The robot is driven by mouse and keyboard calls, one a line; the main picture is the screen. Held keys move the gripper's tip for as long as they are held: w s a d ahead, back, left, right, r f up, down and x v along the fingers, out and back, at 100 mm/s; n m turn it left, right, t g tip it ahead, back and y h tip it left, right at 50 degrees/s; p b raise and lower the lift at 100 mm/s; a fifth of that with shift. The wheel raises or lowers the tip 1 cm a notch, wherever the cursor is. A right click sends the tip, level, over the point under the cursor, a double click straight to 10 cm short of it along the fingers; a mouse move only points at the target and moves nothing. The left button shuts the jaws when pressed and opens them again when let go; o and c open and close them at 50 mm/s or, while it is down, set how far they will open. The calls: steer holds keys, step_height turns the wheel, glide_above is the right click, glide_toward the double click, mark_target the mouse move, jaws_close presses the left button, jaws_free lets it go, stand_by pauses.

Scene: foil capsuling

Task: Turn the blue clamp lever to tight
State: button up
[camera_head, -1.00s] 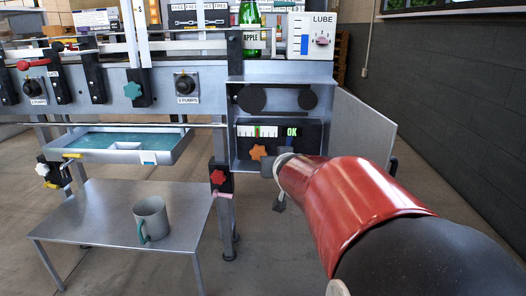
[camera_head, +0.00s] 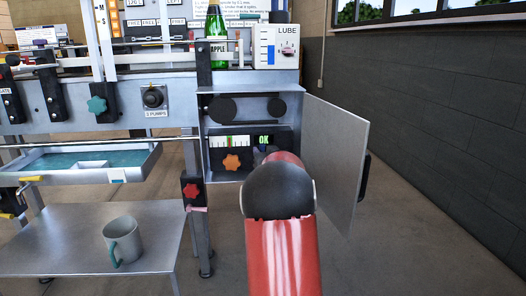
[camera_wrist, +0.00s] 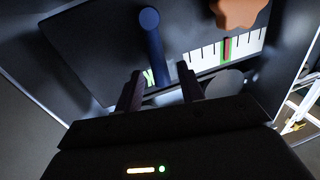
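The blue clamp lever (camera_wrist: 153,45) shows in the wrist view, its round knob end at the top and its shaft running down between my fingertips. My gripper (camera_wrist: 160,88) is open, one finger on each side of the shaft, with gaps visible. In the head view my red arm hides the lever and my gripper. The dark panel (camera_wrist: 95,50) behind the lever carries a white scale, an orange star knob (camera_head: 231,162) and a lit green OK display (camera_head: 264,141). In the wrist view the lever and fingers partly cover that display.
The panel sits inside an open metal cabinet, with its door (camera_head: 335,155) swung out on the right. A grey mug (camera_head: 122,240) stands on a low metal table (camera_head: 60,250). Floor is clear at right.

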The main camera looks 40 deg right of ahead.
steer(key=shift+w+d, duration=0.2)
steer(key=shift+w, duration=0.4)
steer(key=shift+c, duration=0.2)
jaws_close()
